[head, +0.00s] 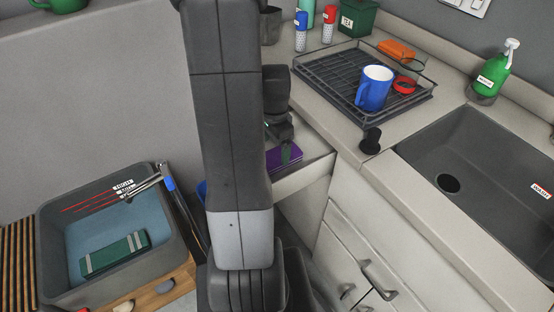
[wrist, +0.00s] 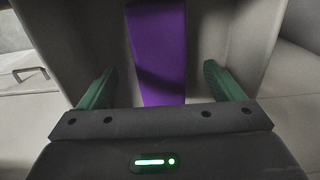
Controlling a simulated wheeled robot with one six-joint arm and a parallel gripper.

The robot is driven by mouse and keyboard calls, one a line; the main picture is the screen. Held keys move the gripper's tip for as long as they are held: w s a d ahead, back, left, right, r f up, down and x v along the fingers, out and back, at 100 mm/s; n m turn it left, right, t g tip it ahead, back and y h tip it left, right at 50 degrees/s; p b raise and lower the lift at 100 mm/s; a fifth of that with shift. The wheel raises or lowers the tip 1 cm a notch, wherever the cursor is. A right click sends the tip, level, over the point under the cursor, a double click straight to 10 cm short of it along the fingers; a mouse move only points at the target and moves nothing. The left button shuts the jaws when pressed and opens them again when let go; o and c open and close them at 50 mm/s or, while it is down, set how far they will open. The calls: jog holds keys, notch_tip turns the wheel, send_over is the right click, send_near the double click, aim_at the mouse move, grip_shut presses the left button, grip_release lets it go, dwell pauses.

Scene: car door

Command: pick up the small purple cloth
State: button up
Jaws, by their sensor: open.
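The small purple cloth (wrist: 158,50) lies flat inside an open drawer. In the wrist view it stretches as a strip between my fingers, with a shadow across it. In the head view the cloth (head: 284,156) shows partly, next to my arm, which hides the rest. My gripper (wrist: 162,85) is open, with one green finger on each side of the cloth. The gripper holds nothing. Whether the fingertips touch the drawer floor, I cannot tell. In the head view, my gripper (head: 288,150) is over the drawer and largely hidden by my arm.
The drawer (head: 312,170) has raised walls close around the gripper. A dish rack (head: 345,100) with a blue mug (head: 374,88) stands on the counter above. A dark sink (head: 480,160) is at right.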

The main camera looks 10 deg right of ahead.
aim_at(275, 155)
notch_tip(275, 155, down, 5)
jog(key=shift+f, duration=0.1)
dwell(0.3)
jog(key=c, duration=1.1)
notch_tip(275, 155, up, 28)
jog(key=p, duration=0.3)
